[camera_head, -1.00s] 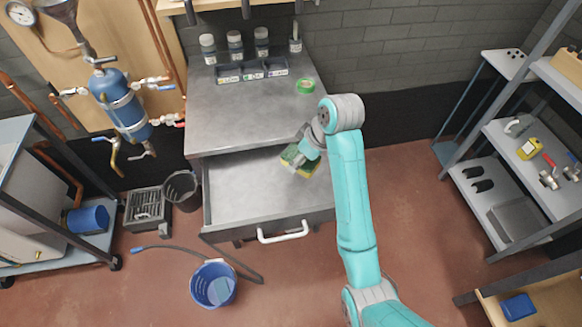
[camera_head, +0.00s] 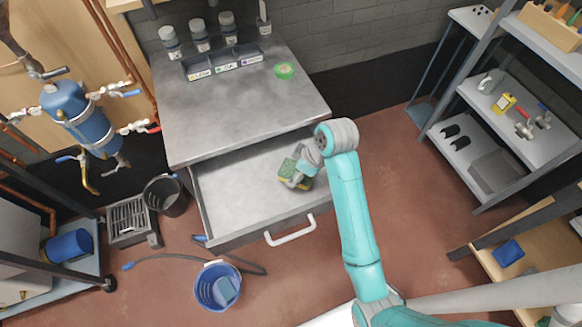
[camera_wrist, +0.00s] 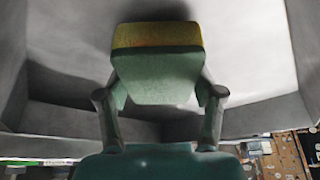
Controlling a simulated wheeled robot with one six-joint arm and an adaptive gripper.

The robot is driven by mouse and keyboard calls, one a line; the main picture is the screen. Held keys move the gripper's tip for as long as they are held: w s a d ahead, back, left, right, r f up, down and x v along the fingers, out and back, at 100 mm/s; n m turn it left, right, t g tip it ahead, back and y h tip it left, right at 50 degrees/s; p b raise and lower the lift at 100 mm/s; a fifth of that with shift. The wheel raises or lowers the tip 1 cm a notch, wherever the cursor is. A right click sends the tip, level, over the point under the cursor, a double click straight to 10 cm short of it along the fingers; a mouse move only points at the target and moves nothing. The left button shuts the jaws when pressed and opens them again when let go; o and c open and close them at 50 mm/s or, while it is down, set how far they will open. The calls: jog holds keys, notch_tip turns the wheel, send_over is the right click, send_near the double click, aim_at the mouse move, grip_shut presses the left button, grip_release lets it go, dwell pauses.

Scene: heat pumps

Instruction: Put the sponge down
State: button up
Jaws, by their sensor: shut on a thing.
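The sponge (camera_head: 289,169) has a yellow layer and a green layer. My gripper (camera_head: 298,178) is shut on it, inside the open drawer (camera_head: 232,193) of the grey workbench. In the wrist view the sponge (camera_wrist: 158,62) sits between the two fingers of my gripper (camera_wrist: 158,98), its green side largest and its yellow layer at the top. A shadow falls on the pale drawer floor beyond it. I cannot tell whether the sponge touches the floor.
The workbench top (camera_head: 225,105) stands behind the drawer, with green tape (camera_head: 284,71), labelled bins (camera_head: 225,62) and several jars. The drawer's white handle (camera_head: 290,231) faces front. A blue bucket (camera_head: 217,286) and hose lie on the floor. The drawer around the sponge is clear.

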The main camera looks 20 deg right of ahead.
jog(key=shift+f, duration=0.4)
jog(key=shift+f, duration=0.1)
jog(key=o, duration=0.7)
